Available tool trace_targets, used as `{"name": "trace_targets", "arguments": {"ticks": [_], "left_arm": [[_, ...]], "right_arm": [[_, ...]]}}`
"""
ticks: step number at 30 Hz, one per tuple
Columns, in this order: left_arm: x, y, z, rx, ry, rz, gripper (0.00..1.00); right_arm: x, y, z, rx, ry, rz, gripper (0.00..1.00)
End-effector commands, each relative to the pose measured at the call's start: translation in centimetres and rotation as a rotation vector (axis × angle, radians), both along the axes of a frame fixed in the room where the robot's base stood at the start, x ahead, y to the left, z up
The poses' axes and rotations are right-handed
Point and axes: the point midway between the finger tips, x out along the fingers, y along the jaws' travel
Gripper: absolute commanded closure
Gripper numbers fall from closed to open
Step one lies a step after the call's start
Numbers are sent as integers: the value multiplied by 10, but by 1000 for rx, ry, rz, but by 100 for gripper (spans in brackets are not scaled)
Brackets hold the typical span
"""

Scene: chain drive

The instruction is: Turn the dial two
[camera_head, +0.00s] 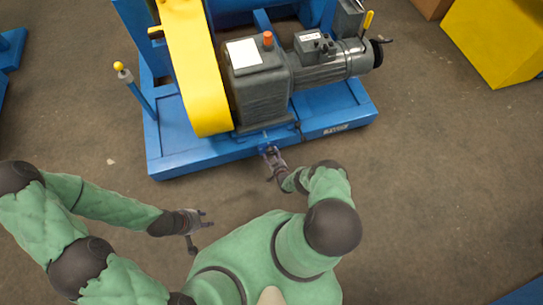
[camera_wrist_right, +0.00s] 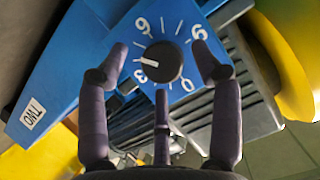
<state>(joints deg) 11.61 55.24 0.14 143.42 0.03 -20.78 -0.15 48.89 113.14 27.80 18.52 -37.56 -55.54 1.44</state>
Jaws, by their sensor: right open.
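In the right wrist view, a round black dial (camera_wrist_right: 162,62) with a white pointer mark sits on a blue panel (camera_wrist_right: 75,60). White numbers and tick marks surround it, and the pointer faces left in the picture. My right gripper (camera_wrist_right: 161,70) is open, its fingers spread around the dial; I cannot tell whether they touch it. In the head view my right gripper (camera_head: 270,155) is at the front edge of the blue base (camera_head: 190,155), and the dial is too small to make out. My left gripper (camera_head: 202,226) is open and empty, low over the floor, away from the machine.
A white label (camera_wrist_right: 33,112), upside down and apparently reading TWO, is on the blue panel. Above the base stand a yellow guard (camera_head: 195,70), a grey gearbox (camera_head: 262,95) and a motor (camera_head: 330,68). A yellow-knobbed lever (camera_head: 135,88) stands left. Floor in front is clear.

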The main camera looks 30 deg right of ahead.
Motion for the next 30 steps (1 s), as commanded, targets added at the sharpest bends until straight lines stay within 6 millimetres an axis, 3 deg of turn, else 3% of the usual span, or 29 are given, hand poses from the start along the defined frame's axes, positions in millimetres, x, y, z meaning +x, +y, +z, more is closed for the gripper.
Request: {"name": "trace_targets", "arguments": {"ticks": [4, 14, 19, 30], "left_arm": [[0, 0, -6, 0, 0, 0, 60], [0, 0, -6, 0, 0, 0, 60], [0, 0, -6, 0, 0, 0, 60], [0, 0, -6, 0, 0, 0, 60]], "right_arm": [[10, -1, -5, 1, 0, 0, 35], [12, -2, -4, 1, 0, 0, 35], [12, -1, -4, 1, 1, 0, 83], [11, 0, -6, 80, -13, 3, 86]]}}
